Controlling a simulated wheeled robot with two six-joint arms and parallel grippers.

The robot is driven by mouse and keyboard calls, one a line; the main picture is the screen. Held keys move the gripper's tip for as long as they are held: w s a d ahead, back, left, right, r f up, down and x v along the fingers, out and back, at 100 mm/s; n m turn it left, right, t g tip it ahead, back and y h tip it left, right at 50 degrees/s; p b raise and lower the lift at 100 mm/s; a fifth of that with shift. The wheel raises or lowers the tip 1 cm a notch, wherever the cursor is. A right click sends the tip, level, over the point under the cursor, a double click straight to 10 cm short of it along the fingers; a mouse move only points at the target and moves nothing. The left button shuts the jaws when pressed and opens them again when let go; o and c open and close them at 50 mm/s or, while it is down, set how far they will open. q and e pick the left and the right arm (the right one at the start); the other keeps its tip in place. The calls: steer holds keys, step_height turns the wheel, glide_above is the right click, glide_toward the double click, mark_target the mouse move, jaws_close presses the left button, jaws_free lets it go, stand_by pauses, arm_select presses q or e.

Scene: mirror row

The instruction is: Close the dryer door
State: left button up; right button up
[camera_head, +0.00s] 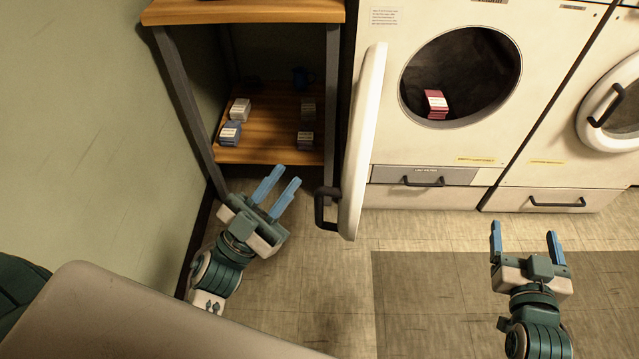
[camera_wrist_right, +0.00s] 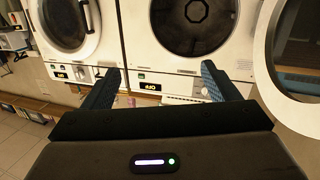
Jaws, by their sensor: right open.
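The dryer (camera_head: 385,120) stands at the back in the head view, with a dark round opening and a red stack of cloth (camera_head: 436,104) inside. Its white door (camera_head: 363,150) is swung wide open on the left side, seen nearly edge-on, with a black handle (camera_head: 321,208) at its lower left. My left gripper (camera_head: 286,177) is open and empty, left of the handle and apart from it. My right gripper (camera_head: 525,235) is open and empty, to the right of the door over the floor. It also shows in the right wrist view (camera_wrist_right: 162,72).
A neighbouring machine with a shut round door (camera_head: 612,105) stands at right. The floor (camera_head: 430,235) in front is clear. The right wrist view shows a machine row (camera_wrist_right: 175,75) and a large round door (camera_wrist_right: 268,60).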

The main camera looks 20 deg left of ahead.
arm_select(q)
step_height(320, 180, down, 3)
steer(key=n+g+y+p, duration=0.1)
steer(key=g+y+p, duration=0.1)
steer(key=g+p, duration=0.15)
steer(key=n+g+y+p, duration=0.2)
steer(key=g+p, duration=0.1)
steer(key=p, duration=0.3)
glide_toward(316, 208)
arm_select(e)
steer(key=s+d+f+g+h, duration=0.1)
steer(key=s+f+g, duration=0.55)
steer(key=s, duration=0.25)
steer(key=s+d+f+g, duration=0.2)
steer(key=s+f+g, duration=0.3)
steer(key=s+g, duration=0.3)
arm_select(q)
steer(key=p+x, duration=0.1)
steer(key=x, duration=0.8)
steer(key=shift+w+d+p, duration=0.15)
steer(key=shift+w+p, duration=0.2)
steer(key=shift+w+d, duration=0.3)
steer(key=shift+w, duration=0.2)
arm_select(e)
steer(key=f, duration=0.5)
steer(key=shift+s+d+f, duration=0.15)
steer(key=shift+s+f, duration=0.15)
steer(key=shift+s, duration=0.1)
arm_select(q)
jaws_close()
